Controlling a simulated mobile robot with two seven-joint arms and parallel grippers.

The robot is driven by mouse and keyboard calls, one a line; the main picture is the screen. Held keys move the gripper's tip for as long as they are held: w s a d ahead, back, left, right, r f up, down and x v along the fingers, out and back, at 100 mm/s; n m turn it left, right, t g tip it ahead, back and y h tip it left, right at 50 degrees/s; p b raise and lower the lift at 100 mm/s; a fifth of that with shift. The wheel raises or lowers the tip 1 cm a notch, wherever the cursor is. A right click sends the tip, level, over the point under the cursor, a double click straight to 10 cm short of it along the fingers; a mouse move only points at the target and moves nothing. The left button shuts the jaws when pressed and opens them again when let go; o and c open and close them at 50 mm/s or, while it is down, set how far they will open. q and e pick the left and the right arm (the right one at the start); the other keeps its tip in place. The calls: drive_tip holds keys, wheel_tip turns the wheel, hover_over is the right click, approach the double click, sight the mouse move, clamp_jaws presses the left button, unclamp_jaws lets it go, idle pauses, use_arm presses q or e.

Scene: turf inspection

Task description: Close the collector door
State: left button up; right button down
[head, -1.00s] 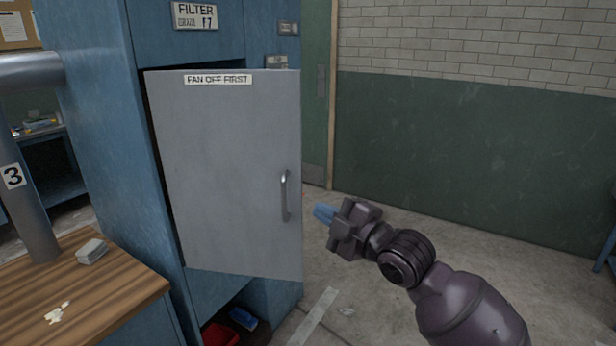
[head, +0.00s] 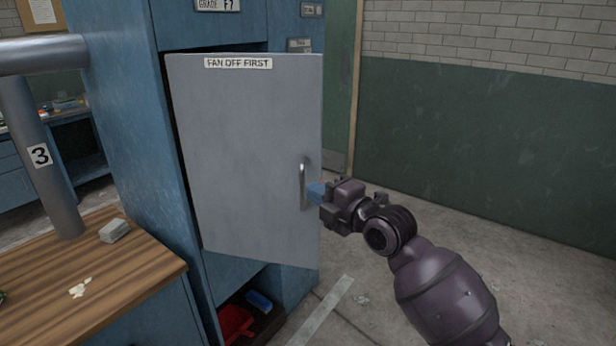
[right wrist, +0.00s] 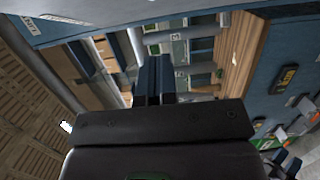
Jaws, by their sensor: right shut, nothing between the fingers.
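The collector door (head: 245,150) is a flat grey panel labelled "FAN OFF FIRST" on the blue cabinet (head: 125,100). It stands ajar, with dark gaps along its top and left edges. A vertical metal handle (head: 303,184) is near its right edge. My right gripper (head: 314,193) has blue fingers, shut and empty, just right of the handle and overlapping the door's right edge in the head view. Whether they touch the door or handle I cannot tell. In the right wrist view the fingers (right wrist: 153,78) are together with nothing between them. My left gripper is not in view.
Red (head: 235,322) and blue (head: 259,301) items lie in the cabinet's lower opening. The floor at the right is clear.

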sight(308, 178)
drive_tip(key=w, duration=0.2)
drive_tip(key=w+a, duration=0.1)
drive_tip(key=w, duration=0.1)
drive_tip(key=w+a, duration=0.1)
drive_tip(key=w, duration=0.1)
drive_tip(key=shift+w, duration=0.15)
idle(0.3)
